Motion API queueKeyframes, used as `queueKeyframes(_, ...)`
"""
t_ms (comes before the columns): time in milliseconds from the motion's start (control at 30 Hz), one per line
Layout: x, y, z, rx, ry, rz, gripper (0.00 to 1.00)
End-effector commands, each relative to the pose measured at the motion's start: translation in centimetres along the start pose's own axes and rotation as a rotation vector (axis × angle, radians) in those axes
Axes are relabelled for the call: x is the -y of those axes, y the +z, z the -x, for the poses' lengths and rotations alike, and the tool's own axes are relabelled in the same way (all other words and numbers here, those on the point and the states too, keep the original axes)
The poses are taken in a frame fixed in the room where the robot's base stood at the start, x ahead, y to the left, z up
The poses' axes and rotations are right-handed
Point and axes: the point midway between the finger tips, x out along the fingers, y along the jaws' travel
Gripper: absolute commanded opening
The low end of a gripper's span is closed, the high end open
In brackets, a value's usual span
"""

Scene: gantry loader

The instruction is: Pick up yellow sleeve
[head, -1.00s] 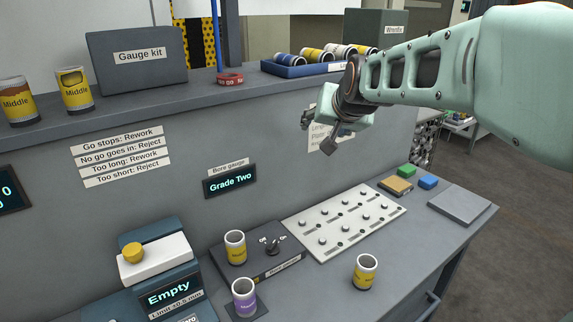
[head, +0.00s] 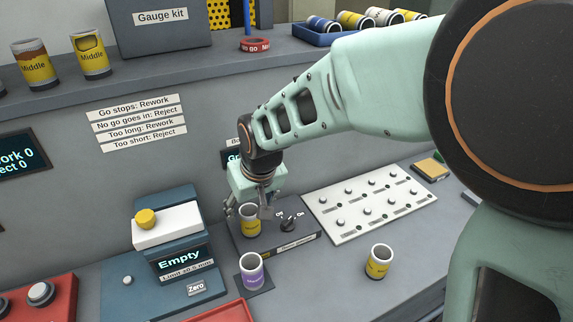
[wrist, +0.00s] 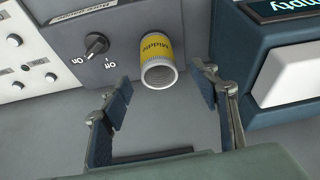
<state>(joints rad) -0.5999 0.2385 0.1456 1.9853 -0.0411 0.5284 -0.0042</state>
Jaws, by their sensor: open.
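A yellow sleeve (head: 250,221) with white ends stands on the grey bore gauge box, left of its knob. In the wrist view the same sleeve (wrist: 159,62) reads "Middle" and its open end faces the camera. My gripper (head: 250,207) is open above and around the top of this sleeve in the head view. In the wrist view the two fingers of my gripper (wrist: 165,105) are spread, with the sleeve beyond and between their tips, not visibly touched. Another yellow sleeve (head: 379,261) stands on the bench to the right.
A purple sleeve (head: 252,271) stands on a dark pad in front of the gauge box (head: 297,240). The gauge with the "Empty" display (head: 181,261) is to the left. A white peg board (head: 370,204) lies to the right. More yellow sleeves (head: 92,55) stand on the shelf.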

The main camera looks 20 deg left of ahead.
Motion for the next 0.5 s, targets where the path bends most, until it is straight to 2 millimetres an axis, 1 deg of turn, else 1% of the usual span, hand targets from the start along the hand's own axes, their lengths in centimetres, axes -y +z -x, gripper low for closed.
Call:
queueKeyframes(133,0.0,0.3,-1.4,0.004,0.000,-0.001,0.56)
queueKeyframes(300,-0.1,0.5,-3.9,0.003,0.000,-0.001,0.56)
queueKeyframes(400,-0.1,0.4,-4.9,0.002,0.000,-0.001,0.56)
queueKeyframes(500,-0.1,0.3,-5.2,-0.001,0.001,-0.001,0.56)
